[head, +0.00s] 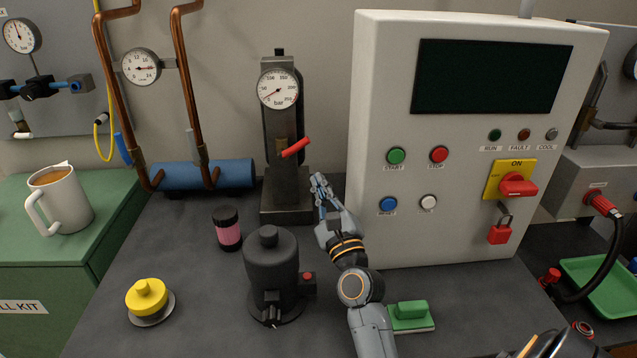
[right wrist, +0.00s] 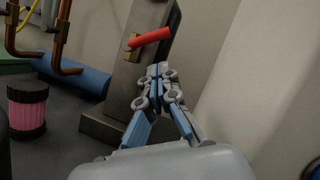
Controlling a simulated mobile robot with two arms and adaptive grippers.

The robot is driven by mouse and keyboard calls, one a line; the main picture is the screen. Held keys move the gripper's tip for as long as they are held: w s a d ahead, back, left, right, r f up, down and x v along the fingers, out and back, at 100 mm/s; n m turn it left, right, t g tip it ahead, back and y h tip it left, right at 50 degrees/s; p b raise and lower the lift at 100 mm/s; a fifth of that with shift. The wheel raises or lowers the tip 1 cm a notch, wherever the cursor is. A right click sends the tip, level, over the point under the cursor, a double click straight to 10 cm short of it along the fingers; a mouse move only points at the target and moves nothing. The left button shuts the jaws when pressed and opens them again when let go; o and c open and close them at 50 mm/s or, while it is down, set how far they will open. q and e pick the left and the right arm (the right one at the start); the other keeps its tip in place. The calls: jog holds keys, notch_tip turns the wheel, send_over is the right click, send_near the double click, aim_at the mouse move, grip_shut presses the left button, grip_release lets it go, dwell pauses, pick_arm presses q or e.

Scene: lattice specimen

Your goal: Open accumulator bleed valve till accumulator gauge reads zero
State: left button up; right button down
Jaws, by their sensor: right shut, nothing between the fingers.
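The accumulator gauge (head: 278,89), a round white dial marked in bar, sits on a dark upright accumulator (head: 287,190) at the back of the bench. Its thin needle seems to point lower left, near the low end; the exact reading is too small to tell. The bleed valve's red lever (head: 296,147) sticks out to the right below the gauge, tilted up at its outer end. It also shows in the right wrist view (right wrist: 150,38). My right gripper (head: 318,182) is shut and empty, just below and right of the lever, apart from it.
A white control cabinet (head: 440,235) stands close right of my right arm. A black pump-like unit (head: 271,270), a pink-banded jar (head: 228,232), a yellow knob (head: 147,297) and a green block (head: 409,313) stand on the bench. A blue cylinder (head: 190,174) lies behind left.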

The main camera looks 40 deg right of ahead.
aim_at(295, 148)
jog(key=p+x, duration=0.1)
jog(key=x, duration=0.6)
jog(key=shift+w, duration=0.3)
jog(key=shift+d, duration=0.1)
jog(key=shift+r+p, duration=0.15)
jog(key=shift+p, duration=0.15)
jog(key=shift+r+n+p, duration=0.2)
jog(key=shift+n+p, duration=0.3)
jog(key=shift+n, duration=0.1)
